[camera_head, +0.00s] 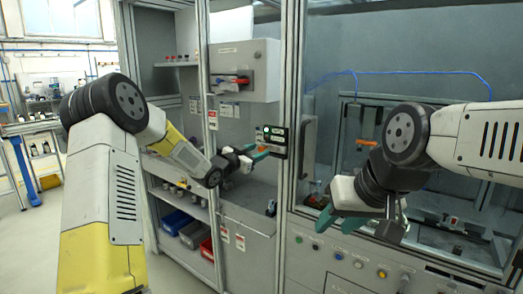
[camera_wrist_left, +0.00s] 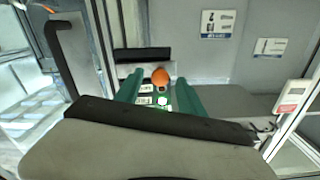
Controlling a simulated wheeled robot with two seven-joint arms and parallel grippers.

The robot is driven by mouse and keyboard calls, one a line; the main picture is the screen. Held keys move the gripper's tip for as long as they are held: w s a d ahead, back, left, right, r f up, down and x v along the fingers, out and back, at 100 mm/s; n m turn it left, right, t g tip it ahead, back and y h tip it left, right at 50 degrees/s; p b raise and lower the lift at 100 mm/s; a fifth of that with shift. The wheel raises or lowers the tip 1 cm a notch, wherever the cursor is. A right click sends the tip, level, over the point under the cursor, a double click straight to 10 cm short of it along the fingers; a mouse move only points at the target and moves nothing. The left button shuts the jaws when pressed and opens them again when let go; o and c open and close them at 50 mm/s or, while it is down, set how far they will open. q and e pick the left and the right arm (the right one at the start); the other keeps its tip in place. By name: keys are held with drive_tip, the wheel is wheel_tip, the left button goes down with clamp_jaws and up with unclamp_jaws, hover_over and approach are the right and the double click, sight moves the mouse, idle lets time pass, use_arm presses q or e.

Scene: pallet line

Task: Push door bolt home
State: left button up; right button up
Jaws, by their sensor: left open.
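The door bolt (camera_head: 271,138) is a dark unit on the door post, with white and green marks and an orange part. In the left wrist view its orange knob (camera_wrist_left: 160,77) shows between my green fingers, ahead of them. My left gripper (camera_head: 255,155) is open at the bolt, and it fills the lower middle of the left wrist view (camera_wrist_left: 160,100). I cannot tell whether the fingers touch the knob. My right gripper (camera_head: 340,219) has green fingers pointing down-left in front of the glazed cell; their gap is unclear.
A black door handle (camera_wrist_left: 62,55) stands left of the bolt in the left wrist view. A grey control box (camera_head: 244,70) with a red switch hangs above. Blue bins (camera_head: 175,222) and a red bin (camera_head: 207,249) sit on the low shelf. A button panel (camera_head: 340,258) runs below the cell.

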sight(270, 149)
use_arm(q)
drive_tip(key=shift+x, duration=1.45)
clamp_jaws()
idle(0.3)
